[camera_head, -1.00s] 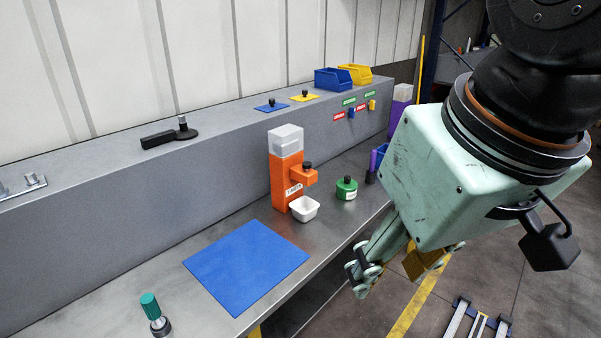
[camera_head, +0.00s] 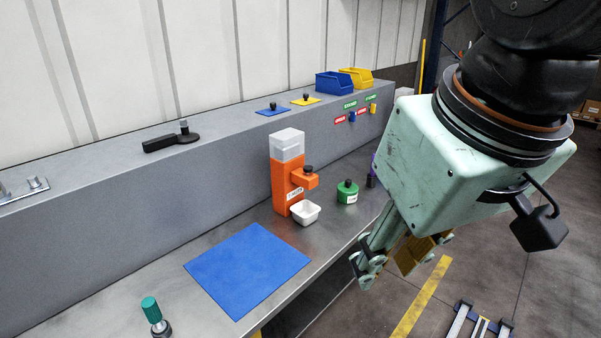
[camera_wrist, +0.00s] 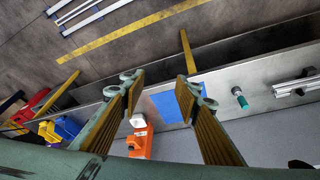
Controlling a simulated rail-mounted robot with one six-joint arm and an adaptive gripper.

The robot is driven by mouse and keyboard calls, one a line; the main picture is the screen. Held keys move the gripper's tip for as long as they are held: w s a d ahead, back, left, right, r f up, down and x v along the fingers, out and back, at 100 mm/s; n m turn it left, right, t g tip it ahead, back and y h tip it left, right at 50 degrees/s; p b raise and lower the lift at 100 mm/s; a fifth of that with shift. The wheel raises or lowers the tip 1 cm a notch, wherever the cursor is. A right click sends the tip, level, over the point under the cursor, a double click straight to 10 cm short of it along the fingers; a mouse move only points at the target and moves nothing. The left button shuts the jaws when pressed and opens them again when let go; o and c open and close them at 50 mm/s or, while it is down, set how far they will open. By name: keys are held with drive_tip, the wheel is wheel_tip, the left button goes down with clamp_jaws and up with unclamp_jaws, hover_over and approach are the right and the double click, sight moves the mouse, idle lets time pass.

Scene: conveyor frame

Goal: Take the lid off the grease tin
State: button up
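The grease tin (camera_head: 347,193) is a small round green tin with a black knob on top. It stands upright on the grey bench, right of the orange dispenser, in the head view. Its lid looks to be on it. My gripper (camera_head: 398,264) hangs to the right of and nearer than the tin, beyond the bench's front edge. In the wrist view my gripper (camera_wrist: 160,84) has its two fingers wide apart with nothing between the pads. I cannot make out the tin in the wrist view; the left finger may hide it.
The orange dispenser (camera_head: 281,187) and a white cup (camera_head: 306,214) stand just left of the tin. A dark object (camera_head: 371,178) stands close right of the tin. The raised ledge (camera_head: 215,180) runs behind.

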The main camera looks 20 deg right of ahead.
drive_tip(key=w+d+r+n+p, duration=0.1)
drive_tip(key=w+r, duration=0.2)
drive_tip(key=w, duration=0.3)
drive_tip(key=w+d+r+n+g+p, duration=0.1)
drive_tip(key=w+r+n+p, duration=0.1)
drive_tip(key=w, duration=0.3)
drive_tip(key=w+d+r+n+p, duration=0.1)
drive_tip(key=w+r, duration=0.2)
drive_tip(key=w, duration=0.3)
drive_tip(key=n+g+p, duration=0.3)
drive_tip(key=n+p, duration=0.9)
drive_tip(key=n, duration=0.1)
hover_over(349, 180)
wheel_tip(349, 180, down, 21)
drive_tip(key=shift+s+r, duration=0.1)
drive_tip(key=shift+r, duration=0.1)
drive_tip(key=shift+f, duration=4.3)
